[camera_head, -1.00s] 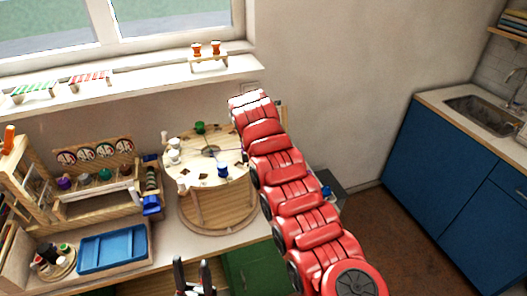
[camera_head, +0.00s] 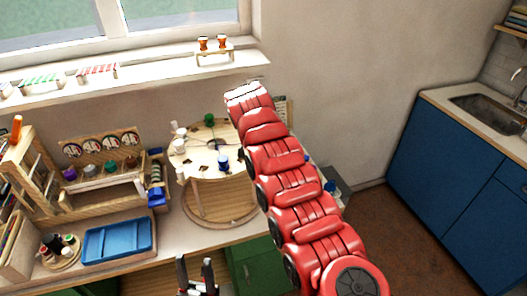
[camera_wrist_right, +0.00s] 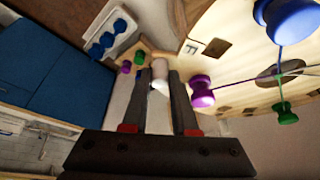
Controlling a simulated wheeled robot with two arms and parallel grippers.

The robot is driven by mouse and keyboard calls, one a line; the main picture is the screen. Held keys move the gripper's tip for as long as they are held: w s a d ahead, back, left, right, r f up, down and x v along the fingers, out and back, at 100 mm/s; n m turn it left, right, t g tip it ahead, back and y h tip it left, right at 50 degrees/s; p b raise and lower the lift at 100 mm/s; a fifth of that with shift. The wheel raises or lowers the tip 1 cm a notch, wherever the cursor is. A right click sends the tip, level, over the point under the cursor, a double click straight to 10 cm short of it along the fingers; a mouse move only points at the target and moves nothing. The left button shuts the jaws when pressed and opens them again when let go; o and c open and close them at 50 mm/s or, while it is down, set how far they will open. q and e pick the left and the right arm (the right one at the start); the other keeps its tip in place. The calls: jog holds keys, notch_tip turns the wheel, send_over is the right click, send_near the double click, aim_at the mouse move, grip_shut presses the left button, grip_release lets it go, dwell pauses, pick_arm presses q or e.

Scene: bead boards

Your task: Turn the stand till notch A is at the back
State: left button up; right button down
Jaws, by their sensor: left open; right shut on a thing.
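The round wooden stand (camera_head: 220,197) is on the counter in the head view. Its pale top carries a green peg (camera_head: 209,119), a blue peg (camera_head: 223,162) and several white pegs. My red right arm hides its right side. In the right wrist view, the stand's top (camera_wrist_right: 235,70) fills the right, with purple (camera_wrist_right: 201,92), green (camera_wrist_right: 285,114) and blue pegs. My right gripper (camera_wrist_right: 160,88) is shut on a white peg (camera_wrist_right: 158,86) by the rim. I cannot make out which notch is A. My left gripper (camera_head: 197,268) is open and empty at the counter's front edge.
Left of the stand are a wooden rack (camera_head: 100,190) with colored jars and a blue tray (camera_head: 118,239). A small round holder (camera_head: 58,252) with bottles stands further left. The windowsill (camera_head: 150,75) runs behind. The counter just in front of the stand looks clear.

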jog(key=c, duration=0.7)
grip_release()
jog(key=shift+s+a+r+b, duration=0.1)
jog(key=shift+r+b, duration=0.2)
jog(key=shift+b, duration=0.05)
jog(key=v, duration=1.7)
jog(key=shift+b, duration=0.3)
jog(key=shift+f, duration=0.15)
